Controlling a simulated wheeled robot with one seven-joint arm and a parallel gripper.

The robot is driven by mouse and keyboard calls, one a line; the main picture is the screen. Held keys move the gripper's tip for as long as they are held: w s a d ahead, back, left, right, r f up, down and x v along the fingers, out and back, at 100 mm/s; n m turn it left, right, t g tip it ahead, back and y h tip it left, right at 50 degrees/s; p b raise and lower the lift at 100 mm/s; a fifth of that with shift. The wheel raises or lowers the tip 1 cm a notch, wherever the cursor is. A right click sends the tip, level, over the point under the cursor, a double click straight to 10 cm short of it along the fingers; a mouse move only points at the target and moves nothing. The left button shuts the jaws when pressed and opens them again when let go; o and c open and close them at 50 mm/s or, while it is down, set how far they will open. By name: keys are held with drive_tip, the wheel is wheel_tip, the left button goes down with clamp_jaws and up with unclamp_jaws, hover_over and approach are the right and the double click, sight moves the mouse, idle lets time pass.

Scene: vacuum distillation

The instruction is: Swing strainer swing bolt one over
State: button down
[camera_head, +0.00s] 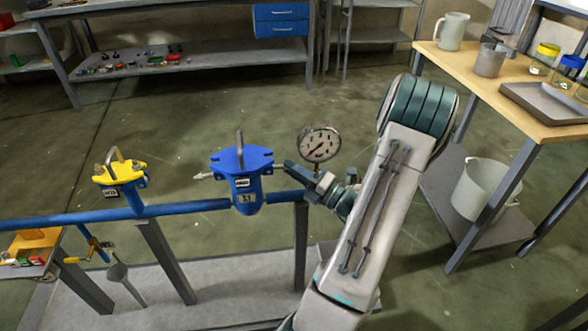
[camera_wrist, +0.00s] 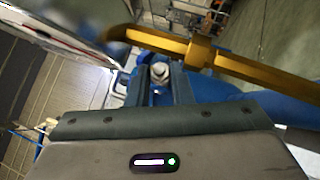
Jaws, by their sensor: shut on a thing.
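The blue strainer (camera_head: 243,190) stands on the blue pipe in the head view, its blue lid (camera_head: 232,159) on top with an upright handle. One swing bolt (camera_head: 206,176) sticks out sideways at its left. My gripper (camera_head: 285,168) is at the strainer's right side, just beside the lid. In the wrist view, my gripper's two dark fingers (camera_wrist: 159,82) are shut on a swing bolt, whose pale metal end (camera_wrist: 160,71) shows between them. The rest of this bolt is hidden by the fingers, and in the head view it is hidden too.
A pressure gauge (camera_head: 320,144) stands close behind my gripper. A brass-coloured bar (camera_wrist: 215,55) crosses near the fingers in the wrist view. A yellow-lidded strainer (camera_head: 120,174) stands left on the blue pipe (camera_head: 178,209). A wooden-topped bench (camera_head: 500,103) is at the right.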

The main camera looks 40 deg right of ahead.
wheel_tip(320, 180, up, 3)
drive_tip(key=n+g+p, duration=0.3)
drive_tip(key=p, duration=0.5)
drive_tip(key=shift+f, duration=0.2)
drive_tip(key=c, duration=1.5)
unclamp_jaws()
drive_tip(key=shift+c, duration=0.2)
drive_tip(key=p+v, duration=0.1)
drive_tip(key=v, duration=1.2)
drive_tip(key=shift+s+r, duration=0.3)
drive_tip(key=shift+s, duration=0.05)
